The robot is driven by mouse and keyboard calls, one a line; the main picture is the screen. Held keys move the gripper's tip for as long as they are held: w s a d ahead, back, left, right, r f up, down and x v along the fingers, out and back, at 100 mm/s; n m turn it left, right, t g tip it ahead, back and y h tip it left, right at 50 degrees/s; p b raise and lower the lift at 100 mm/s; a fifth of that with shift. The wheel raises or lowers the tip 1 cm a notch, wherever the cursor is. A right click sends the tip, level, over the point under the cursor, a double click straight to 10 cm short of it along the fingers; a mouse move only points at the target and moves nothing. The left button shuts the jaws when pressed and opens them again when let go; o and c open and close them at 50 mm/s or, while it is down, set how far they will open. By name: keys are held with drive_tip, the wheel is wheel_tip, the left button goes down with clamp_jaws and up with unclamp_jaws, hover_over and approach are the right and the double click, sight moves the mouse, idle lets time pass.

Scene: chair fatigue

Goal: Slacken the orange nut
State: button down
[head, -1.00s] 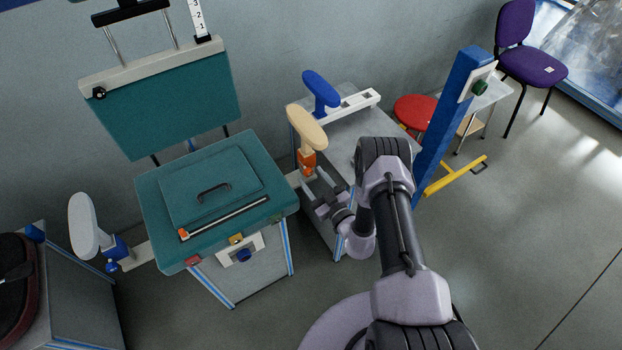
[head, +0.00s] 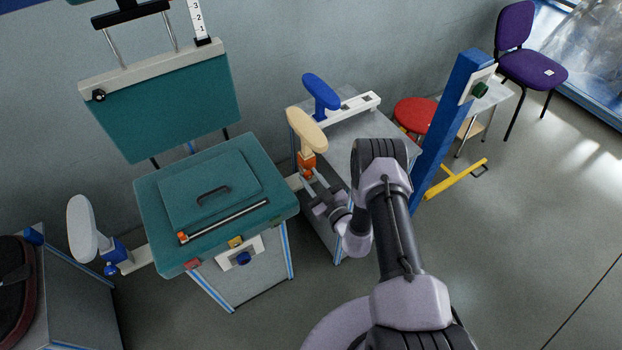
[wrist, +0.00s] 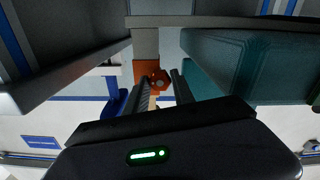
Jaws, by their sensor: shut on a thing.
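The orange nut (wrist: 159,79) shows in the wrist view as a small faceted knob with a round centre. It sits on an orange block (wrist: 140,72) clamped on a grey bar. In the head view the orange block (head: 306,161) is under the cream armrest pad (head: 307,129), right of the teal seat. My gripper (head: 311,180) reaches it from the front right. In the wrist view the two fingers of my gripper (wrist: 161,85) stand either side of the nut and are shut on it. In the head view the nut is too small to make out clearly.
The teal seat (head: 161,209) and its backrest (head: 170,110) are to the left. A grey table with a blue T-shaped pad (head: 321,91) is behind. A blue post (head: 450,120) stands right of my arm. Open floor lies at the right.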

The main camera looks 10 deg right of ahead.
drive_tip(key=shift+f, duration=0.1)
drive_tip(key=n+b, duration=0.1)
drive_tip(key=n, duration=0.2)
drive_tip(key=n+b, duration=0.1)
drive_tip(key=n, duration=0.7)
drive_tip(key=shift+n+b, duration=0.3)
drive_tip(key=shift+b, duration=0.1)
drive_tip(key=n, duration=0.3)
drive_tip(key=shift+n, duration=0.4)
drive_tip(key=n+b, duration=0.1)
drive_tip(key=n, duration=0.9)
drive_tip(key=shift+n, duration=0.3)
drive_tip(key=shift+n+b, duration=0.4)
drive_tip(key=shift+n, duration=1.5)
